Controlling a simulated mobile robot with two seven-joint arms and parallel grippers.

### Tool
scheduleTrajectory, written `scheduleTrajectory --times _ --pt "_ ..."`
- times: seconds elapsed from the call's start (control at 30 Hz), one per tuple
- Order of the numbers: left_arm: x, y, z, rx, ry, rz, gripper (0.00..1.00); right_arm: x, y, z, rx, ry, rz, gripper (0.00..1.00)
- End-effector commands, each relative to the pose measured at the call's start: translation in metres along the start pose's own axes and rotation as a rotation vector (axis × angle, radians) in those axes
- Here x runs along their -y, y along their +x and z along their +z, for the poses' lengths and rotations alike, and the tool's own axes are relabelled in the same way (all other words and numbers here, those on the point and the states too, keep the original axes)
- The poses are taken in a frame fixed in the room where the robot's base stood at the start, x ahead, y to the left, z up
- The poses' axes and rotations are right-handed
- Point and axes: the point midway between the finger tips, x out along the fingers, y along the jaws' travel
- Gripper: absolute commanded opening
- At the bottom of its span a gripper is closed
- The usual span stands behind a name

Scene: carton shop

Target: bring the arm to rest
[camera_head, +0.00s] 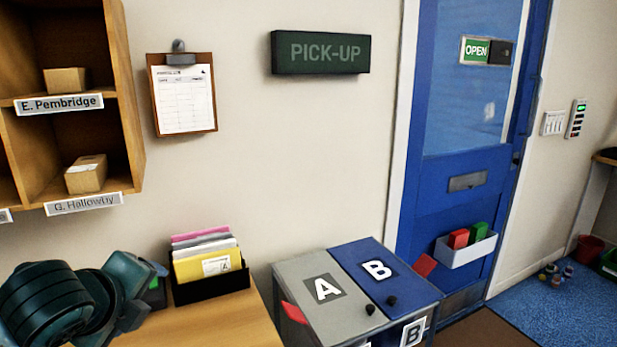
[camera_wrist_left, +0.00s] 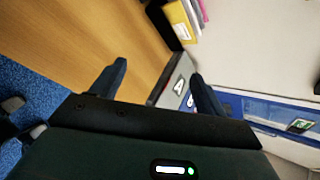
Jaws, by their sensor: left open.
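My left arm comes in at the lower left of the head view, folded over the wooden counter (camera_head: 215,325). My left gripper (camera_head: 146,292) is at its end, close to the left of the black file holder (camera_head: 210,291). In the left wrist view, my left gripper (camera_wrist_left: 159,72) has its two dark fingers spread wide with nothing between them. The counter (camera_wrist_left: 75,45) shows beyond the fingers. My right gripper is in neither view.
Yellow, white and pink folders (camera_head: 205,255) stand in the holder. Bins with a grey lid marked A (camera_head: 300,270) and a blue lid marked B (camera_head: 360,255) stand right of the counter. Wooden cubbies (camera_head: 125,110) hang above my arm. The counter's front part is clear.

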Motion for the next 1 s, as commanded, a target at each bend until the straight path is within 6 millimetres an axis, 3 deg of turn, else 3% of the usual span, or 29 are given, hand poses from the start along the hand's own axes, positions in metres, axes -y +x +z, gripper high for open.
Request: scheduleTrajectory --times 0.03,0.3,0.5,0.7,0.77,1.0 --pt "-0.018 0.013 -0.026 -0.061 -0.129 0.034 0.74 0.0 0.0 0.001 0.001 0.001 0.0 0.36" --pt "-0.115 0.04 -0.124 -0.171 -0.887 0.274 0.74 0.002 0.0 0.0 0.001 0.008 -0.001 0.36" --pt "-0.183 0.034 -0.171 -0.09 -1.354 0.471 0.74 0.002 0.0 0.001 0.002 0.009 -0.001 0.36" --pt "-0.24 0.018 -0.2 0.061 -1.689 0.619 0.74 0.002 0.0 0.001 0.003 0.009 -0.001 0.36" --pt "-0.256 0.011 -0.207 0.118 -1.778 0.657 0.74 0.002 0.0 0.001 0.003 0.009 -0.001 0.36" --pt "-0.253 0.057 -0.231 -0.019 -1.813 0.52 0.74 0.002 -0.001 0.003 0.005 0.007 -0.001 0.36"
